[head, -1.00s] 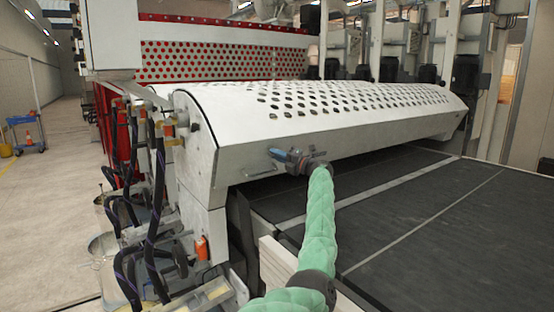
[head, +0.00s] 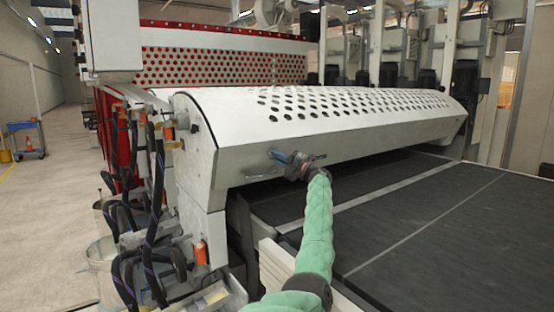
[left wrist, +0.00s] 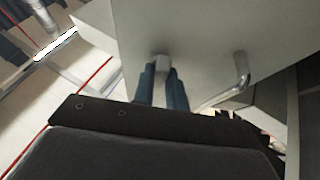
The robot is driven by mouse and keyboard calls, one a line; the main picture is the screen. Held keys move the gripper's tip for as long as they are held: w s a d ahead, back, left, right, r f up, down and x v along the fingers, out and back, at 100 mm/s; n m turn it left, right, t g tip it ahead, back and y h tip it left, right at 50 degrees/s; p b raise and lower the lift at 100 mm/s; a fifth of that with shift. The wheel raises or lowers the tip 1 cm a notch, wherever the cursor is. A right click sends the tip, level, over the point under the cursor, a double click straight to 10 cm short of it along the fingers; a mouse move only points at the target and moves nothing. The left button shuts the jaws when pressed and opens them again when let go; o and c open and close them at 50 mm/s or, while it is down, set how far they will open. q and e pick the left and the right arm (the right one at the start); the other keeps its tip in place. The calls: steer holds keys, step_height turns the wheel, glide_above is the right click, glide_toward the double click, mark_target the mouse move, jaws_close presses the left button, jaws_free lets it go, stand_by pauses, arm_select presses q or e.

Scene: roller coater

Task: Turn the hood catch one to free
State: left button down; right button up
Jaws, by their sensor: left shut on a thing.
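The hood (head: 350,135) is a long, pale grey cover with a perforated curved top, lying over the dark belt. My left gripper (head: 275,154), with blue fingers and a green-sleeved arm, is at its front face near the left end. In the left wrist view, the two blue fingers (left wrist: 163,75) are shut on a small grey catch (left wrist: 162,60) on the hood's flat panel. The gripper hides most of the catch, so its turn angle cannot be told. My right gripper is not in view.
A bent metal handle (left wrist: 241,70) sticks out of the panel to the right of the catch. Black hoses (head: 155,200) and buckets (head: 103,260) stand at the hood's left end. The dark belt (head: 430,215) in front is clear.

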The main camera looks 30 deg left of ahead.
arm_select(q)
steer(key=c, duration=1.4)
jaws_free()
steer(key=shift+w, duration=0.1)
steer(key=shift+c, duration=0.2)
